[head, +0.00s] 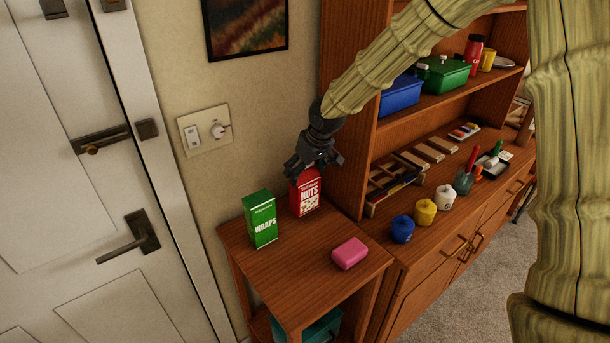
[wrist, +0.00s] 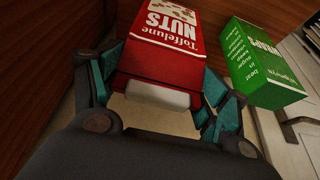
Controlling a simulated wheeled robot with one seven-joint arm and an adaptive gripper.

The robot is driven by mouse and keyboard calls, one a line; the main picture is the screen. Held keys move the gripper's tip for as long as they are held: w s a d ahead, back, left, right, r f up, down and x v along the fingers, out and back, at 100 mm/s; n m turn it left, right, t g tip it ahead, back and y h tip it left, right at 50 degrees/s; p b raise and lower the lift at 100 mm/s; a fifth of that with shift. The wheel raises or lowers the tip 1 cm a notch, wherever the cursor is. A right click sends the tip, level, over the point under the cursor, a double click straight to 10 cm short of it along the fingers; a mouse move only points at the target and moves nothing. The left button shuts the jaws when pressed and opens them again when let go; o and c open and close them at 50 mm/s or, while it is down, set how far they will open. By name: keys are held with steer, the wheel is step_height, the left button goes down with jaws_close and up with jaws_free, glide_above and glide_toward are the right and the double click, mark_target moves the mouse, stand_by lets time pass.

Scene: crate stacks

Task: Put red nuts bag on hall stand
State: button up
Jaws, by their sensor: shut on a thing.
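The red nuts bag (head: 305,195) is upright at the back of the hall stand's wooden top (head: 312,268), beside the bookcase side. I cannot tell whether its base touches the wood. My gripper (head: 309,169) comes down from above and is shut on the bag's upper end. In the wrist view, the red bag (wrist: 168,58) sits between the two teal-sided fingers, its white "NUTS" lettering showing. My gripper's fingers hide part of its top in the head view.
A green wraps box (head: 261,220) stands left of the bag on the stand, and a pink block (head: 349,253) lies near the front right. The shelf unit (head: 347,110) rises on the right with jars and tools. A white door (head: 60,200) is on the left.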

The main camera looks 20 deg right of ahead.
steer(key=shift+w+d+r+p, duration=0.2)
steer(key=shift+p, duration=0.1)
step_height(320, 180, down, 4)
steer(key=shift+w+r+p, duration=0.15)
steer(key=shift+p, duration=0.6)
steer(key=shift+s, duration=0.2)
steer(key=o, duration=1.6)
steer(key=shift+b+v, duration=1.55)
steer(key=shift+v, duration=4.45)
